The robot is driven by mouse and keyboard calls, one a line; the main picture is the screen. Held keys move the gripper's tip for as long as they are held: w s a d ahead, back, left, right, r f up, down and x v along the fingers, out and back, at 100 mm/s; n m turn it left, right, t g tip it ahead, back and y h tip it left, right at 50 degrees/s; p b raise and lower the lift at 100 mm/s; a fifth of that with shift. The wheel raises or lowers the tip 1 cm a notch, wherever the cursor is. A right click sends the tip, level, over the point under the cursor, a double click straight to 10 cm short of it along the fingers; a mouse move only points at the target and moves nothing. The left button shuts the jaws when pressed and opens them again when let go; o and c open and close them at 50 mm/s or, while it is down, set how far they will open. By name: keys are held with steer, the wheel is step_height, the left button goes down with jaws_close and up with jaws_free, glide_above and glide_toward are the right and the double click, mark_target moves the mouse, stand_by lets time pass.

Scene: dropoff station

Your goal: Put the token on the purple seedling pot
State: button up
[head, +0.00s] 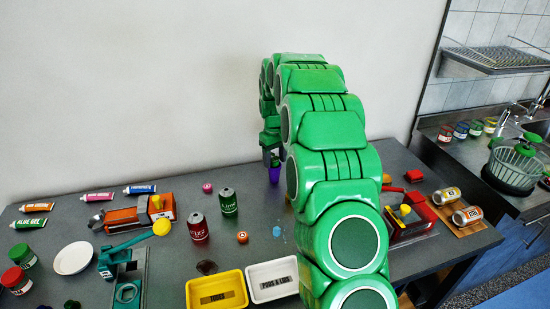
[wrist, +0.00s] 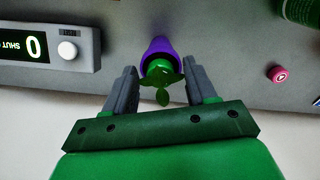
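The purple seedling pot (head: 274,176) stands near the back of the grey table, partly hidden by my arm. In the wrist view the purple pot (wrist: 160,47) shows with its green seedling between and just beyond my fingertips. My gripper (wrist: 161,76) is open, with a gap on each side of the pot; in the head view my gripper (head: 270,146) is just above it. A small pink round piece with a white mark, seemingly the token (head: 207,187), lies left of the pot. The token also shows at the right in the wrist view (wrist: 277,73).
Red can (head: 198,229) and green can (head: 228,202) stand left of the pot. Yellow tray (head: 216,280) and white tray (head: 258,270) sit at the front. A grey device with a display (wrist: 50,48) shows in the wrist view.

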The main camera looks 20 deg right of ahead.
mark_target(275, 162)
step_height(275, 162, up, 12)
steer(key=shift+r, duration=0.15)
stand_by(0.6)
steer(key=shift+s, duration=0.1)
steer(key=s+a+r, duration=0.2)
steer(key=s, duration=0.6)
steer(key=s+a+r+m+g, duration=0.1)
steer(key=s+a+r, duration=0.1)
steer(key=s, duration=0.7)
steer(key=s+a+r, duration=0.2)
steer(key=s, duration=0.6)
steer(key=s+a+f+m, duration=0.1)
steer(key=s+f, duration=0.2)
steer(key=s, duration=1)
steer(key=s+a+f+m, duration=0.1)
steer(key=s+f, duration=0.1)
steer(key=s, duration=1.2)
steer(key=shift+s+f+m+g, duration=0.25)
steer(key=shift+f+m+g, duration=0.05)
steer(key=shift+f+g, duration=0.1)
